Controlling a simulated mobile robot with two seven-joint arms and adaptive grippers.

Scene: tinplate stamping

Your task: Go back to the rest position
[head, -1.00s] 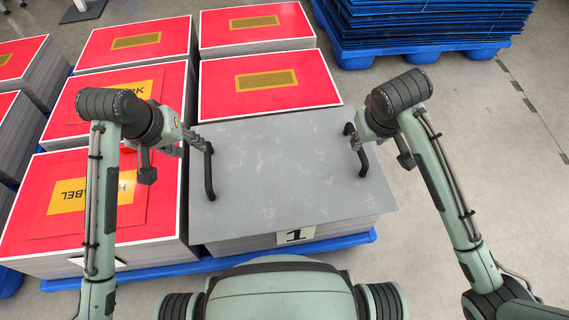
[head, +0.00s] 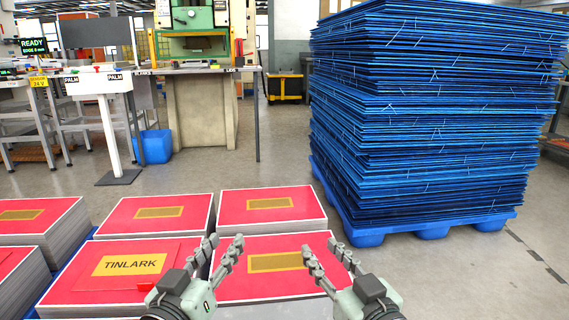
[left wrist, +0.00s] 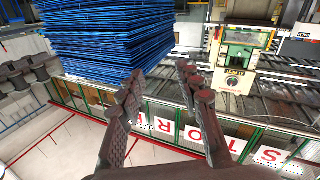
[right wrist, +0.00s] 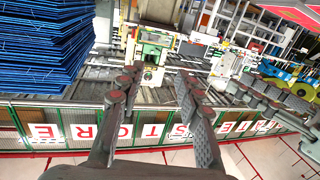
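My left gripper (head: 220,258) is raised at the bottom of the head view, left of centre, with its fingers spread and nothing between them. Its open fingers also show in the left wrist view (left wrist: 160,95). My right gripper (head: 325,258) is raised beside it, right of centre, also open and empty; its parted fingers show in the right wrist view (right wrist: 155,85). Both grippers point forward, above the near stacks, and touch nothing that I can see. The grey plate with black handles is out of view, except perhaps a grey edge at the bottom of the head view.
Stacks of red-topped sheets (head: 270,204) stand in front, one with a TINLARK label (head: 130,264). A tall pile of blue sheets (head: 425,120) stands on a blue pallet (head: 440,229) at the right. A green press (head: 200,25) stands at the back. Open floor lies between.

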